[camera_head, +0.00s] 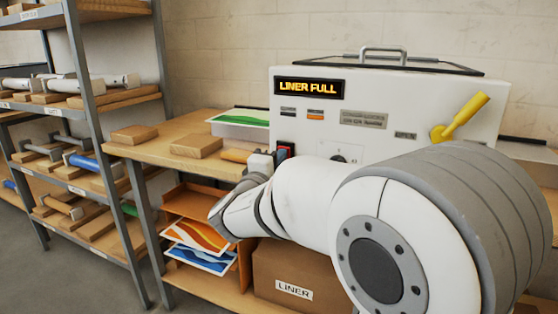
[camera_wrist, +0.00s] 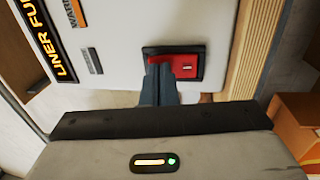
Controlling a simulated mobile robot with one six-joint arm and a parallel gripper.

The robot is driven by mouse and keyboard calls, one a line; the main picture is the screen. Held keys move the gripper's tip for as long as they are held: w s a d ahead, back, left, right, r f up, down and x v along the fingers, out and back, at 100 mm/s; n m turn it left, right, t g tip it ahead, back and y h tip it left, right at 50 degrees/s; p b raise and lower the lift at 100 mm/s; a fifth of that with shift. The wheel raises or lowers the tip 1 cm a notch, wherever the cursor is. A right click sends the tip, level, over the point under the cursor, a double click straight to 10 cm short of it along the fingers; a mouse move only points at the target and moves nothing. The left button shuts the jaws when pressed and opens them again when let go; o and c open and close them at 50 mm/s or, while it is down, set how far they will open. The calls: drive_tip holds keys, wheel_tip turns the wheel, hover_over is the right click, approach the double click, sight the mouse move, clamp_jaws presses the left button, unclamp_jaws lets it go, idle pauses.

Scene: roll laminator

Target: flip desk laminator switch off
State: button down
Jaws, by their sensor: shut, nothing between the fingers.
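The desk laminator (camera_head: 300,140) is a white machine on a wooden bench, with its front panel facing me. Its red rocker switch in a black frame (camera_head: 285,149) sits low on the left of the panel, partly covered by my arm's end. In the wrist view the red switch (camera_wrist: 188,66) is close up, with a small pale mark on it. My gripper (camera_wrist: 159,68) is shut and empty, its dark fingertips overlapping the left part of the switch. Whether they touch it I cannot tell. In the head view my gripper (camera_head: 268,159) is right beside the switch.
An amber "LINER FULL" display (camera_head: 309,87) is lit on the panel. A yellow lever (camera_head: 460,117) stands at the panel's right. Wooden blocks (camera_head: 196,146) lie on the bench to the left. A "LINER" box (camera_head: 300,272) is below, and a loaded shelf rack (camera_head: 90,120) stands left.

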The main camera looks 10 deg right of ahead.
drive_tip(key=s+a+r+p, duration=0.1)
drive_tip(key=s+a+r, duration=0.1)
drive_tip(key=s+a, duration=0.6)
drive_tip(key=s, duration=0.3)
drive_tip(key=shift+r+g, duration=0.25)
drive_tip(key=shift+g, duration=0.05)
idle(0.3)
